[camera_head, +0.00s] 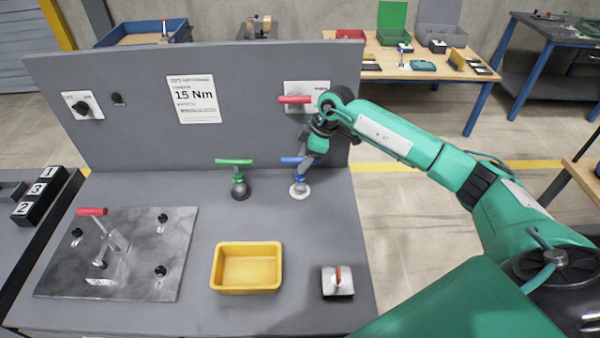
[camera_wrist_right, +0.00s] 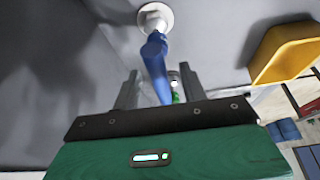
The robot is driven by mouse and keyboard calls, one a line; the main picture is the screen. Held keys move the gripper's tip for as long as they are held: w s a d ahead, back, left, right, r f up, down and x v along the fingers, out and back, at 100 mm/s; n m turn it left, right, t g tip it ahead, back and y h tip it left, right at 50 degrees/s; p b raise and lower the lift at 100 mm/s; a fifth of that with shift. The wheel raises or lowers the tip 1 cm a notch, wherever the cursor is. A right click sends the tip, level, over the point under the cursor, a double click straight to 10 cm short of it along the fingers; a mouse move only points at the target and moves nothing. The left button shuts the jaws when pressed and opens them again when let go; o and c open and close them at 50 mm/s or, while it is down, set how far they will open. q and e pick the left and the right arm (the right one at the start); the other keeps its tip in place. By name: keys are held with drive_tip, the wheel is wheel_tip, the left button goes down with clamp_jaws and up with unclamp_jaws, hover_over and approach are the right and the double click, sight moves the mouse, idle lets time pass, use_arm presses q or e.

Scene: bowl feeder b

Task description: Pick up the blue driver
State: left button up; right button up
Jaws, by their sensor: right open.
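The blue driver (camera_head: 299,188) stands upright on a round white base on the grey bench, its blue T-handle partly hidden by my gripper. My right gripper (camera_head: 308,158) is right at its handle, coming in from the right. In the right wrist view the blue driver (camera_wrist_right: 155,62) runs from its white base (camera_wrist_right: 155,18) down between the two fingers of my open right gripper (camera_wrist_right: 158,88). I cannot tell whether a finger touches it. My left gripper is not in view.
A green driver (camera_head: 239,185) stands just left of the blue one. A yellow bin (camera_head: 247,290), a small metal block (camera_head: 338,289) and a metal plate (camera_head: 60,275) with a red-handled driver (camera_head: 91,211) are nearer. A grey back panel (camera_head: 255,125) rises behind.

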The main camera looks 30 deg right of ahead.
sight(300, 175)
drive_tip(key=x, duration=0.2)
drive_tip(key=shift+w+a+f+p, duration=0.15)
drive_tip(key=shift+w+f+p, duration=0.05)
drive_tip(key=shift+f+p, duration=0.15)
drive_tip(key=shift+s, duration=0.1)
clamp_jaws()
use_arm(q)
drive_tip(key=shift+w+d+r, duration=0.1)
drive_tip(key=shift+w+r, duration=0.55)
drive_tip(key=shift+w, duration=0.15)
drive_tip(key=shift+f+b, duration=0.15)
drive_tip(key=shift+b, duration=0.15)
use_arm(e)
drive_tip(key=shift+r, duration=0.2)
